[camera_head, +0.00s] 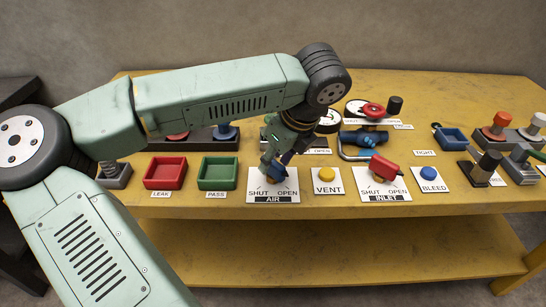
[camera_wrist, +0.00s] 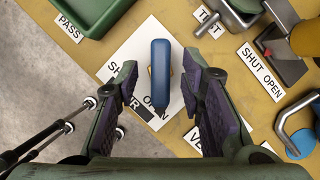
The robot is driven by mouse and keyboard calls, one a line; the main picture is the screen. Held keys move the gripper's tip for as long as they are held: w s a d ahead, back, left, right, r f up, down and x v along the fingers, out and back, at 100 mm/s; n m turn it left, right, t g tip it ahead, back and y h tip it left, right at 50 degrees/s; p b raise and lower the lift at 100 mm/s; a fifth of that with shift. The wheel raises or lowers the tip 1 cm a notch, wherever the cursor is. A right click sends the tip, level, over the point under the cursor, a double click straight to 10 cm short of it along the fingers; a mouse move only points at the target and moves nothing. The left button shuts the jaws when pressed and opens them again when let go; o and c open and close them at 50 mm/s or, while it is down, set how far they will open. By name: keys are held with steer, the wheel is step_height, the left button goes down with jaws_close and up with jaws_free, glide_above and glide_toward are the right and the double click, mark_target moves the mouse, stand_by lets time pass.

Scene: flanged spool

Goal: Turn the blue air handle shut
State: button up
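The blue air handle (camera_wrist: 161,72) is a long bar on a white plate (camera_wrist: 125,42) marked SHUT and OPEN. In the wrist view its near end lies by the word OPEN. My gripper (camera_wrist: 160,66) is open, with one dark-padded finger on each side of the handle and a visible gap on both sides. In the head view my gripper (camera_head: 277,164) is low over the AIR plate (camera_head: 260,197), and only part of the blue handle (camera_head: 278,169) shows beneath it.
Right of the AIR plate are a yellow VENT button (camera_head: 326,174), a red INLET handle (camera_head: 384,168) and a blue BLEED button (camera_head: 429,173). Left are a green PASS tray (camera_head: 217,173) and a red LEAK tray (camera_head: 165,173).

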steer(key=shift+x, duration=0.8)
steer(key=shift+c, duration=0.3)
jaws_close()
